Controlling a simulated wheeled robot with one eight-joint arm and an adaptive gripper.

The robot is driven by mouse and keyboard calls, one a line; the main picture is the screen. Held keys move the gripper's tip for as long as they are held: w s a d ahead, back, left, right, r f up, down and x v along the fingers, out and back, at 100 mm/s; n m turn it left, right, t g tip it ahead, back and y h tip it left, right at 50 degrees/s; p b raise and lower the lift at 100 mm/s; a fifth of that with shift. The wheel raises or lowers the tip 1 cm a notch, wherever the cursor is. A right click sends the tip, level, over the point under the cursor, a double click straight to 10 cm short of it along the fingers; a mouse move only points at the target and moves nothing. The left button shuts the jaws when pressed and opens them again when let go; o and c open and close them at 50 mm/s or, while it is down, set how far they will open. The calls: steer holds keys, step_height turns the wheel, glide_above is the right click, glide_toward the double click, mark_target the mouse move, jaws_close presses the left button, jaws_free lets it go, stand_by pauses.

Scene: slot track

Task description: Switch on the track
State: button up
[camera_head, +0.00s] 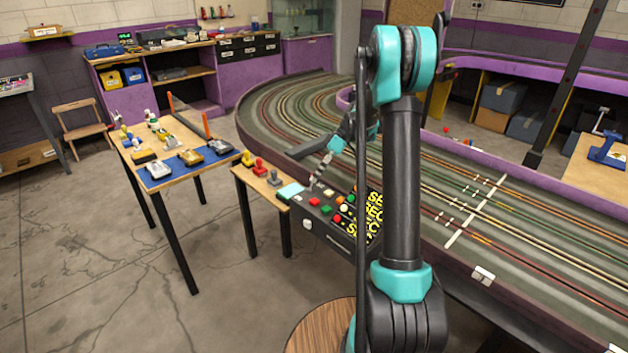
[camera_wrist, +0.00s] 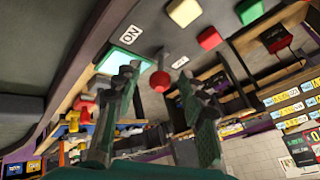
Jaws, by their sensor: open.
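The dark control box (camera_head: 335,240) stands beside the track and carries several coloured buttons. A pale mint-green square button (camera_head: 290,190) is at its far left end. In the wrist view a pale green square button (camera_wrist: 120,62) sits beside an "ON" label (camera_wrist: 130,35), partly hidden by a fingertip. A red knob (camera_wrist: 160,81) shows between the fingers, near another small label. My gripper (camera_head: 313,182) is over the far end of the box, close to the mint button. In the wrist view my gripper (camera_wrist: 157,72) is open and empty. I cannot tell whether a finger touches the button.
The purple-edged slot track (camera_head: 480,200) curves behind and right of the box. A small wooden table (camera_head: 262,178) with coloured controllers adjoins the box's left side. A blue-topped table (camera_head: 180,165) with model cars stands further left. A round wooden stool (camera_head: 320,330) is in front.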

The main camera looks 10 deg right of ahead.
steer(key=v, duration=0.9)
